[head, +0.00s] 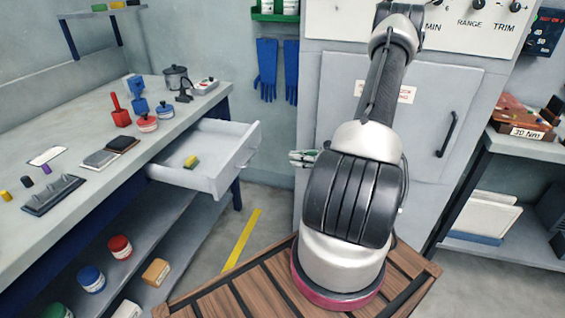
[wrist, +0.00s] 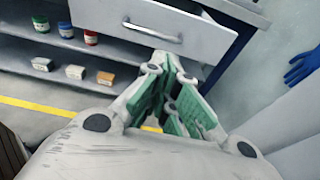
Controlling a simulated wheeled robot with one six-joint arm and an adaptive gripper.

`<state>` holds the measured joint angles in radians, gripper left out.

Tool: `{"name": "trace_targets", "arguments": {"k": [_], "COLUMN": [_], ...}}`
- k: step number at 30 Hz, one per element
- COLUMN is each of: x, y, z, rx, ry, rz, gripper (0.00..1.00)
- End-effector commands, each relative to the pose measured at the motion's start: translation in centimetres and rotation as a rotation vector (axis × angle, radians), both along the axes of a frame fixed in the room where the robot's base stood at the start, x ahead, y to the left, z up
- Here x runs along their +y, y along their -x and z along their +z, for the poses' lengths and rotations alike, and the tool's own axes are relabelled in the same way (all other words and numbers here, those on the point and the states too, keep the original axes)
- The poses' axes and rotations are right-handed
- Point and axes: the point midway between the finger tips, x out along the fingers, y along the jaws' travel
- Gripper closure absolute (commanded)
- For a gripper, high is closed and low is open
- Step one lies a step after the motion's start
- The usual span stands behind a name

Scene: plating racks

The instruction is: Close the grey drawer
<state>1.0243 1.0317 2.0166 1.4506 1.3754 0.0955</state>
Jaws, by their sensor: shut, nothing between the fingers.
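The workbench (head: 60,215) holds a red tool (head: 121,112), a pot (head: 177,78) and other small items. Jars and boxes stand on the lower shelf (head: 190,240). A grey cabinet (head: 450,100) stands behind my arm. Blue gloves (head: 267,70) hang on the wall. Floor shows beneath the drawer front.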

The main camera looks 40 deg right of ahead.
Motion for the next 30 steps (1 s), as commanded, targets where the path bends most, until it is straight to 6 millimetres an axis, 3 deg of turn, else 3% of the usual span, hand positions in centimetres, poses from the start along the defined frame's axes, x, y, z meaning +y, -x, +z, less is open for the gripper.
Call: {"name": "trace_targets", "arguments": {"k": [16,21,30], "x": [6.5,7.4,7.7], "y": [-8.2,-9.5,-9.9], "z": [-2.2,-2.6,-2.6], "rx": [0.001,0.001,0.001], "ry": [0.002,0.001,0.001], "rz": [0.006,0.004,0.003], "gripper": [1.00,1.00,1.00]}}
